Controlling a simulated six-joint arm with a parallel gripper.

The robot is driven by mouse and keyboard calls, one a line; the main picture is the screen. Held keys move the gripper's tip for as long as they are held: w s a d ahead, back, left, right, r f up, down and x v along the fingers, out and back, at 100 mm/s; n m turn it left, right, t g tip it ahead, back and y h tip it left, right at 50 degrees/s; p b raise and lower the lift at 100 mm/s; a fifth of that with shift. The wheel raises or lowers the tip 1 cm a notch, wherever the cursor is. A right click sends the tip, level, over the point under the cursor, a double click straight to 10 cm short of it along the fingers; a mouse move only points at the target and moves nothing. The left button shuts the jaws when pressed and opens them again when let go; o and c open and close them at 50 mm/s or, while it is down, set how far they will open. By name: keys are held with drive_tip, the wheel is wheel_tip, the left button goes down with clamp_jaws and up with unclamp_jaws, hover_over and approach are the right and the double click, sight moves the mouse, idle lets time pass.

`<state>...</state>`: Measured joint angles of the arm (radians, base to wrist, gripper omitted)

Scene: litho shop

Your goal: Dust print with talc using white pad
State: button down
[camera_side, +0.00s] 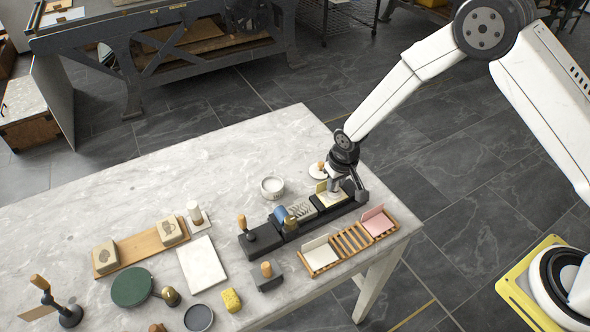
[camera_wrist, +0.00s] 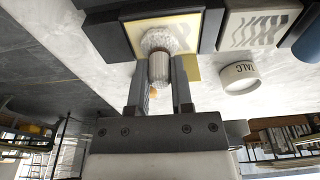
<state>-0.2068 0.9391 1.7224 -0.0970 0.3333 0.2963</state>
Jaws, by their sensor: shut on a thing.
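My gripper (camera_wrist: 158,85) is shut on the ribbed pale handle of the white pad (camera_wrist: 158,42). The pad's rounded, textured face points at the cream print (camera_wrist: 188,28), over its lower middle in the wrist view; whether they touch, I cannot tell. The print lies in a dark frame, and its cream surface also shows in the side view (camera_side: 329,199), partly hidden by my gripper (camera_side: 335,188).
A stone with wavy dark marks (camera_side: 301,211) and a blue roller (camera_side: 280,215) adjoin the print. A wooden rack (camera_side: 350,241) with white and pink cards is in front. The marble table's back left (camera_side: 210,160) is clear.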

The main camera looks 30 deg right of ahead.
drive_tip(key=shift+d, duration=2)
drive_tip(key=shift+a, duration=4.4)
wheel_tip(320, 180, up, 8)
drive_tip(key=shift+d, duration=0.1)
